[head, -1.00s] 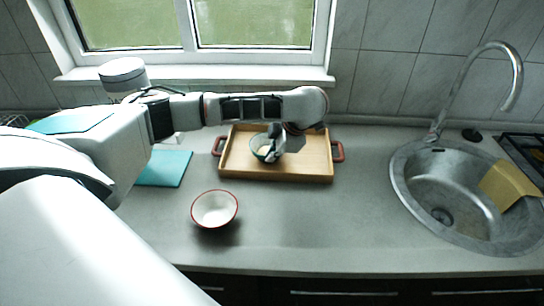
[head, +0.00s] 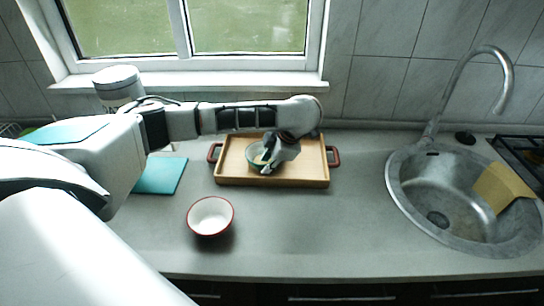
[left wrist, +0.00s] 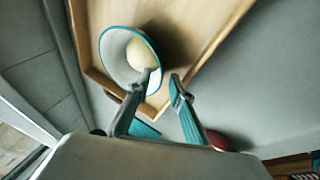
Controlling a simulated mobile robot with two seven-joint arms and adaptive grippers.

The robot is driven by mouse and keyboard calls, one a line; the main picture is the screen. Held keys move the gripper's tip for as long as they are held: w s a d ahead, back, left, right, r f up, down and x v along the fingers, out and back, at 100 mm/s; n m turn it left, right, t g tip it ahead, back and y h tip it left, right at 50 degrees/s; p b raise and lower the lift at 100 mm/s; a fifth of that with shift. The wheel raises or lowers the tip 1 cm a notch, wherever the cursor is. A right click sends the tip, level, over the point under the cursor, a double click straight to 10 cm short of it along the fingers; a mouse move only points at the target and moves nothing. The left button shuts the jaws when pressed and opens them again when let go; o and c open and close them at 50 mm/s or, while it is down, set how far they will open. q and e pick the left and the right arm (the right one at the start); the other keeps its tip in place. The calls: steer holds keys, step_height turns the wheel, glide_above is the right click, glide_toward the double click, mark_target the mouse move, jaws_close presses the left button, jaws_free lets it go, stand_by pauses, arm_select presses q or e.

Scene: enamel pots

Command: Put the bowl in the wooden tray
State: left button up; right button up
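A bowl with a teal rim (head: 255,152) is in the wooden tray (head: 308,181). It also shows in the left wrist view (left wrist: 112,67), tilted to the camera, with a pale yellowish patch inside that I cannot identify. My left gripper (head: 268,166) is at the bowl's right side. In the left wrist view its fingers (left wrist: 162,77) are apart, one tip over the bowl's inside and the other outside the near rim. Whether the bowl rests fully on the tray floor is hard to tell. My right gripper is not in view.
A white bowl with a red rim (head: 210,217) stands on the counter in front of the tray. A teal mat (head: 160,176) lies left of the tray. A sink (head: 437,219) with a tap and yellow cloth (head: 500,187) is at right. The counter between tray and sink is clear.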

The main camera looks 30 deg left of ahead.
arm_select(q)
steer(key=v, duration=1.2)
steer(key=shift+d+f, duration=0.1)
steer(key=shift+d, duration=0.05)
